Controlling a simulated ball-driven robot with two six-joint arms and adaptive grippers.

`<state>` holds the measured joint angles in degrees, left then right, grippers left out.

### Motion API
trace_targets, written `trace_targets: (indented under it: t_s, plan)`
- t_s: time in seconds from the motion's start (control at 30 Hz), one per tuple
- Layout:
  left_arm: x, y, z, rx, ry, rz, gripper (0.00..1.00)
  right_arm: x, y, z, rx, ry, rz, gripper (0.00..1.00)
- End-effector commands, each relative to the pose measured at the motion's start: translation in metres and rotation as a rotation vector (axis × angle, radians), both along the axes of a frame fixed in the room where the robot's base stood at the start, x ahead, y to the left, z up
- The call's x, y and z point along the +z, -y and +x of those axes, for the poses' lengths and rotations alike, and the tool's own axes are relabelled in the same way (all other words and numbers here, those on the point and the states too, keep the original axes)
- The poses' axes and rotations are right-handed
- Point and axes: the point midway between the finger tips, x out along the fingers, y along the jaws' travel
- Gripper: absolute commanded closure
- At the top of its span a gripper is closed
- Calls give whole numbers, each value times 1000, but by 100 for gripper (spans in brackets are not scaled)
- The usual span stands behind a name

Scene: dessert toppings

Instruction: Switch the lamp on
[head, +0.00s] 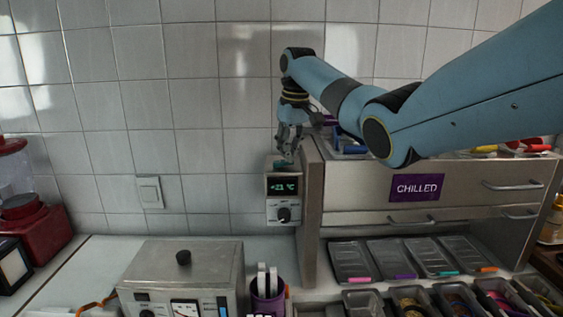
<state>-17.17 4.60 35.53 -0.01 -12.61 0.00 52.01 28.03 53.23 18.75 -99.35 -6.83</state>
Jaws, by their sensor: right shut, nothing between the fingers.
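A white wall switch (149,192) is on the tiled wall, left of the middle. Whether it is pressed is too small to tell. No lamp is clearly recognisable; a dark-framed box with a pale face (13,264) stands at the lower left edge. My right gripper (287,155) points down, shut and empty, just above the top of a small control box, well to the right of the switch. Whether it touches the box I cannot tell. My left gripper is not in view.
The control box (284,204) shows +21 °C and has a dial. A steel CHILLED cabinet (350,180) stands right of it. A steel appliance (190,265) and a purple cup (268,297) stand in front. A red machine (40,228) is at left. The wall around the switch is clear.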

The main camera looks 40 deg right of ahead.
Motion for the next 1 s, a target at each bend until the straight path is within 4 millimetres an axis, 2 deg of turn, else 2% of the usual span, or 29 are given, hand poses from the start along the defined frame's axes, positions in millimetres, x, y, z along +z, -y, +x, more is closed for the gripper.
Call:
trace_targets:
  t_s: [0.43, 0.73, 1.0]
  plan:
    - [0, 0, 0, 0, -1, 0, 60, -4, 0, 0, 0, 1, 0, 100]
    - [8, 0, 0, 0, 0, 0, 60, 22, 0, 0, 0, 2, 0, 100]
    - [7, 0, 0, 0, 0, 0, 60, 45, 1, 1, 0, 3, -1, 100]
